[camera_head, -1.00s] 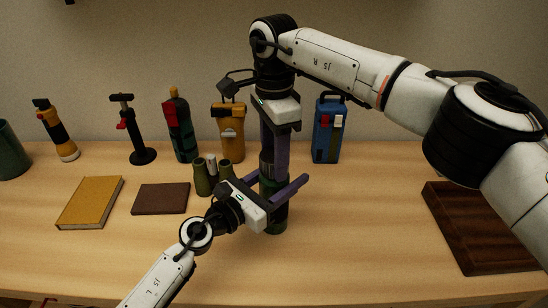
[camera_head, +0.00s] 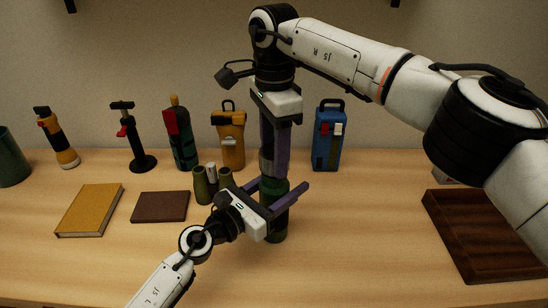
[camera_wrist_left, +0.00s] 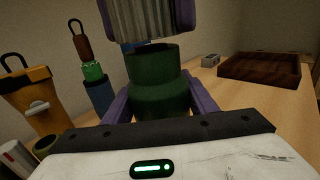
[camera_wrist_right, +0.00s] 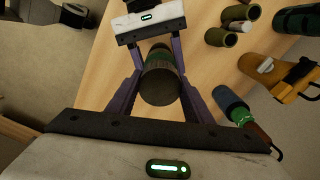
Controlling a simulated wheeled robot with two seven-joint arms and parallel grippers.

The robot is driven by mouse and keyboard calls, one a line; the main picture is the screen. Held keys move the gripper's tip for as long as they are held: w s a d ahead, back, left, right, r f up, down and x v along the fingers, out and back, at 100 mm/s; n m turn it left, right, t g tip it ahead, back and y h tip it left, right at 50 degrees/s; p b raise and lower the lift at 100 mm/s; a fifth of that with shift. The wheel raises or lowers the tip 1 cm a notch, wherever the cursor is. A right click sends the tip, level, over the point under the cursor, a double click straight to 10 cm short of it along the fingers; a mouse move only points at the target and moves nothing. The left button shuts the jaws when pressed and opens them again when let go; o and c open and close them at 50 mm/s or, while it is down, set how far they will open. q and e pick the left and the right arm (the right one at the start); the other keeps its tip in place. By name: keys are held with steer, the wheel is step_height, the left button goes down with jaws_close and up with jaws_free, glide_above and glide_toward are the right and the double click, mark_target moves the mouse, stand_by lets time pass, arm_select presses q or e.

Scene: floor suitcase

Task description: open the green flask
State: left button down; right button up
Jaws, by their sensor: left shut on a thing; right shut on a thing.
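The green flask (camera_head: 275,227) stands upright on the table; its dark green body and collar also show in the left wrist view (camera_wrist_left: 160,92). My left gripper (camera_head: 275,203) is shut on its body from the side. My right gripper (camera_head: 274,165) points down from above, shut on the flask's grey ribbed cap (camera_wrist_left: 143,20). The cap is just above the flask's dark open rim, with a small gap seen in the left wrist view. The right wrist view shows the cap's round top (camera_wrist_right: 160,88) between the fingers. The fingers partly hide the cap in the head view.
Green binoculars (camera_head: 204,188) stand close left of the flask. Behind are a yellow flask (camera_head: 231,143), a blue flask (camera_head: 328,142) and a dark green-red bottle (camera_head: 183,140). A brown tray (camera_head: 480,235) lies at right. Two books lie at left. The front table is mostly clear.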

step_height(320, 180, up, 3)
steer(key=shift+f, duration=0.1)
arm_select(q)
steer(key=c, duration=0.7)
jaws_free()
steer(key=shift+o, duration=0.2)
